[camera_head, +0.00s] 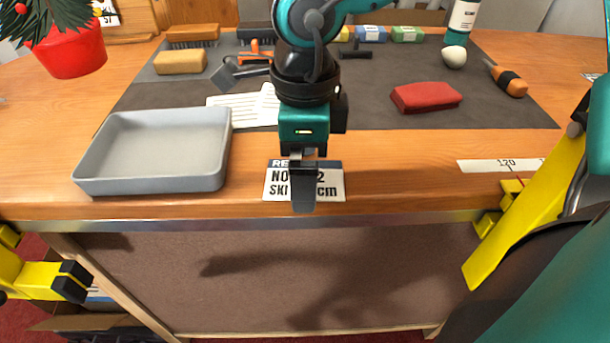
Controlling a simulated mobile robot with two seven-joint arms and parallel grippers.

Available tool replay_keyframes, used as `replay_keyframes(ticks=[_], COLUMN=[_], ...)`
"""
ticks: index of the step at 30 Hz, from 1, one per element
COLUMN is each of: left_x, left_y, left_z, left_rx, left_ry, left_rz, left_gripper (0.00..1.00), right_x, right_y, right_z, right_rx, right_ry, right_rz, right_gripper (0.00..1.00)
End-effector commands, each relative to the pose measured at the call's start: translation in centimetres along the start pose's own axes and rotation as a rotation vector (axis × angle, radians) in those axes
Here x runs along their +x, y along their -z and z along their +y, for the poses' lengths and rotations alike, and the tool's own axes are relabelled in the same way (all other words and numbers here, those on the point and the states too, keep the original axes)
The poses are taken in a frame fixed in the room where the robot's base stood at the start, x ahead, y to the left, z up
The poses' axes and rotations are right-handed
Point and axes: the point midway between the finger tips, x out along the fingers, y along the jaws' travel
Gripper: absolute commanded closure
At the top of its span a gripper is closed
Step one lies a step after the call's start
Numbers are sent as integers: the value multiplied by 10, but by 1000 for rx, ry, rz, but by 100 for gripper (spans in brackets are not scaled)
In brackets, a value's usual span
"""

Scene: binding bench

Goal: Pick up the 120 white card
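A white strip (480,166) printed with "120" lies flat at the right of the bench's front edge. A thin red mark shows by the number, and a yellow part covers some of the strip's right side.
A grey tray (152,188) stands left of the card. Behind lie a dark mat (385,122) with white papers (240,108), a red block (425,96), an orange-handled tool (508,80) and a sponge (180,62).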

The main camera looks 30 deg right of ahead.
Motion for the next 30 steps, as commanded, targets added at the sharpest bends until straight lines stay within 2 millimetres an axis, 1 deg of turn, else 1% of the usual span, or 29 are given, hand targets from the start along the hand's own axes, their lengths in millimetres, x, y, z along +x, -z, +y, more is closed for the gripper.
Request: replay_keyframes(ticks=[2, 17, 23, 25, 28, 30], left_x=[0, 1, 1, 0, -1, -2], left_y=[0, 0, 0, 1, 2, 4], left_z=[0, 1, 0, 0, 0, 0], left_rx=[-1, -5, -5, -4, -4, -3], left_ry=[0, 1, 2, 2, 2, 3], left_rz=[-1, 2, 2, 2, 3, 5], left_gripper=[100, 100, 100, 100, 100, 100], right_x=[0, 0, -1, -4, -16, -29], right_y=[0, 0, 0, 0, -1, -1], right_z=[0, 0, 0, 0, -1, -1], right_rx=[0, 0, 0, 0, 1, 0], right_ry=[0, 0, 0, 2, 4, 5], right_rz=[0, 0, 0, -1, -3, -4], right_gripper=[2, 50, 51, 51, 51, 51])
